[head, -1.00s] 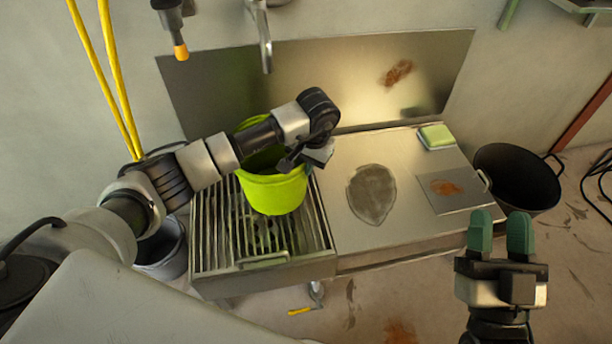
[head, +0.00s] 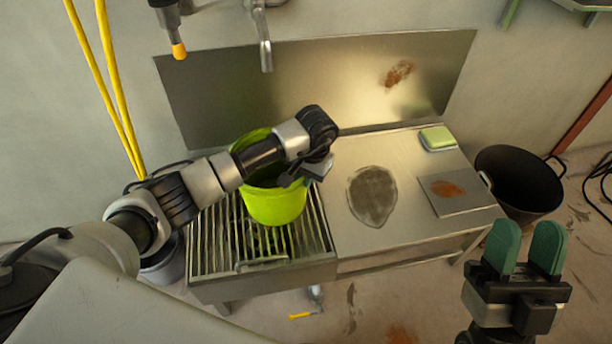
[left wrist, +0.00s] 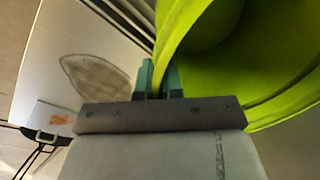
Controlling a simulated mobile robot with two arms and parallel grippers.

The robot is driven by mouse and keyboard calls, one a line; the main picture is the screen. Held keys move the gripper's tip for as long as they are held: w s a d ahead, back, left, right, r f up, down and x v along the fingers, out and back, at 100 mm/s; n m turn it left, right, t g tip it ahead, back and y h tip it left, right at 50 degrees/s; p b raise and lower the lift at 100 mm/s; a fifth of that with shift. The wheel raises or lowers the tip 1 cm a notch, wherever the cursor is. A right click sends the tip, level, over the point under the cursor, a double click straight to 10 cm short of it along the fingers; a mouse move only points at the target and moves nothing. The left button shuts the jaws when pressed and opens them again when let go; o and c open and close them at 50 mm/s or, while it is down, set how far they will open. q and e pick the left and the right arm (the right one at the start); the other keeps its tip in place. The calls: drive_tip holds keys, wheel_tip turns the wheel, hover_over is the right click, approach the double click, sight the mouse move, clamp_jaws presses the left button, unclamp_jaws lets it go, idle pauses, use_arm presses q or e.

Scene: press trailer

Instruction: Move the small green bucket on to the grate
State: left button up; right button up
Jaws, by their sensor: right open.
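The bright green bucket (head: 275,205) is upright over the slatted metal grate (head: 215,245) at the left end of the steel bench. I cannot tell whether its base rests on the slats or hangs just above them. My left arm reaches across the bucket's top from the left. In the left wrist view, my left gripper (left wrist: 159,80) is shut on the rim of the green bucket (left wrist: 215,50). In the head view its fingertips are mostly hidden by the wrist. My right gripper (head: 525,248) is open and empty at the lower right, clear of the bench.
A sponge (head: 437,138) and a rust-stained plate (head: 452,194) lie on the bench's right part. A black bucket (head: 520,180) stands on the floor to the right. A grey bucket (head: 162,265) is partly hidden left of the grate. A tap (head: 262,40) hangs above.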

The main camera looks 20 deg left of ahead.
use_arm(q)
drive_tip(key=o, duration=0.4)
drive_tip(key=shift+r, duration=0.1)
